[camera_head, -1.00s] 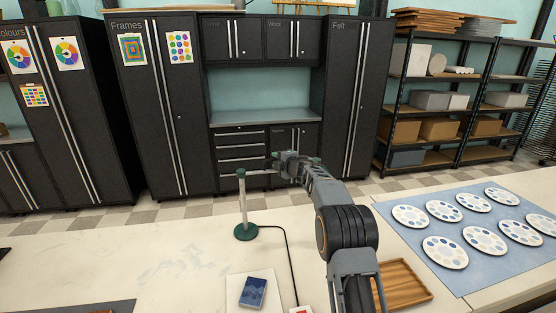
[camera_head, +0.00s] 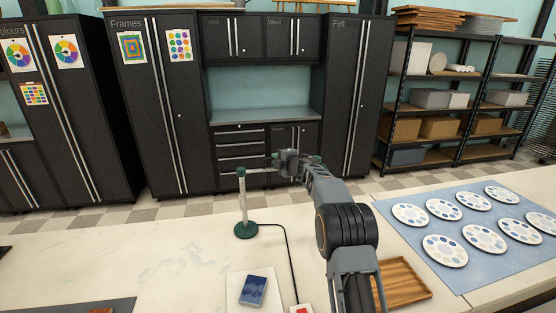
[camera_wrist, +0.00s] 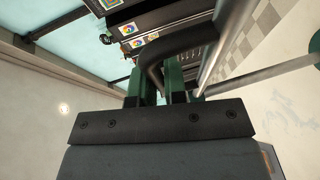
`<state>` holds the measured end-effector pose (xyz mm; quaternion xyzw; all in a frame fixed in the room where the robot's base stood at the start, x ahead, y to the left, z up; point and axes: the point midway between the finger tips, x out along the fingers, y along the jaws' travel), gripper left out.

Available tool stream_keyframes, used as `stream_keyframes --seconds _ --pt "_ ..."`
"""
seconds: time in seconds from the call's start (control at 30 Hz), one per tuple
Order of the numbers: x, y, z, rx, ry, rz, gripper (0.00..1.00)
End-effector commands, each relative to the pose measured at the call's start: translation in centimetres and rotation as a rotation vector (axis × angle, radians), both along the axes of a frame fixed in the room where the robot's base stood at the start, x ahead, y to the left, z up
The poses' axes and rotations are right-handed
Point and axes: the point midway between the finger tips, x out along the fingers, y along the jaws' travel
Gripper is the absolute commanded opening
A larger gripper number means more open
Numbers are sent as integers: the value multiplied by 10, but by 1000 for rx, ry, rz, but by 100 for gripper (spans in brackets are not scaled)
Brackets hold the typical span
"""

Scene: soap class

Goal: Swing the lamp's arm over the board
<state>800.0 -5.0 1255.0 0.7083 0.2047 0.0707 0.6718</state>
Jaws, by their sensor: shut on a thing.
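The lamp has a round green base (camera_head: 245,230), a pale upright post (camera_head: 243,202) and a pale arm (camera_head: 262,170) reaching right from the post's top. My gripper (camera_head: 284,160) is at the outer end of that arm, partly hiding it. In the wrist view a dark curved bar (camera_wrist: 182,45) lies at the jaws, with green parts beside it; my gripper is shut on the lamp's arm there, though the exact contact is unclear. A pale board (camera_head: 236,289) with a blue block (camera_head: 253,291) on it lies in front of the lamp.
A black cord (camera_head: 290,262) runs from the base to a red switch (camera_head: 300,309). A wooden tray (camera_head: 408,281) lies right of my arm. A blue mat (camera_head: 405,243) holds several round palettes. A dark mat (camera_head: 70,304) lies front left. The white tabletop left of the lamp is mostly clear.

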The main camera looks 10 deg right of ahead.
Motion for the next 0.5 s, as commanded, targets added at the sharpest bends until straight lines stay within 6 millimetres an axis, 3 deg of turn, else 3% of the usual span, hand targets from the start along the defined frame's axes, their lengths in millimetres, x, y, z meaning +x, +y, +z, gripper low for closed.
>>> stream_keyframes --seconds 0.27,0.5 --pt "-10 2 -6 1 -1 -60 0" --pt "-35 6 -12 1 -5 -235 0"
